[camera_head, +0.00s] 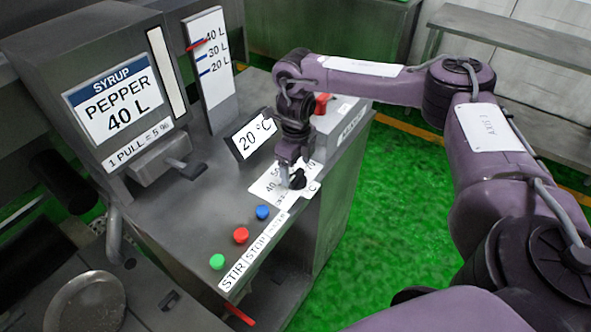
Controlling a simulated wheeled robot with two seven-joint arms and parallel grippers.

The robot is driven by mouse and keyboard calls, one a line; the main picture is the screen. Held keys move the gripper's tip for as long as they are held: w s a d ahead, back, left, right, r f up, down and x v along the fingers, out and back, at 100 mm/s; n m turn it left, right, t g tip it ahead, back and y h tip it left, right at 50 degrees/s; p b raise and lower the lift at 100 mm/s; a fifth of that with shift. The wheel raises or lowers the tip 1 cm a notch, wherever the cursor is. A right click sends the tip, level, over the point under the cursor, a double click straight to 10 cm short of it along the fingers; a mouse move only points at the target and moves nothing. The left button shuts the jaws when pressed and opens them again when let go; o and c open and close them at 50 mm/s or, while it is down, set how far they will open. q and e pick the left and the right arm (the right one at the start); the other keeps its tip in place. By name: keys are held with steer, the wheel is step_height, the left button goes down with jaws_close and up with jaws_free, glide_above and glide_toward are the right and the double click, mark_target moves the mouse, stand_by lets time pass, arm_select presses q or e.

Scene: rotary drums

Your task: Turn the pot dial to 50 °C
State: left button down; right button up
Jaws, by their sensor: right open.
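The pot dial (297,181) is a small black knob on the grey console top, on a white printed label (268,186) that is partly covered by my arm. A tilted sign behind it, the temperature display (254,136), reads 20 °C. My right gripper (291,180) points down at the dial from above, with its fingers at or around the knob. It is open; whether the fingers touch the knob I cannot tell. The dial's pointer and much of its scale are hidden. My left gripper is not in view.
Green (217,261), red (240,235) and blue (262,212) buttons line the console's front edge. A syrup dispenser (110,100) marked PEPPER 40 L and a level gauge (212,70) stand behind. A red switch (321,103) is close behind my wrist. Green floor lies right.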

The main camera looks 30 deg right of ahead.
steer(key=shift+f, duration=1)
steer(key=shift+c, duration=0.2)
steer(key=c, duration=0.9)
steer(key=shift+c, duration=0.2)
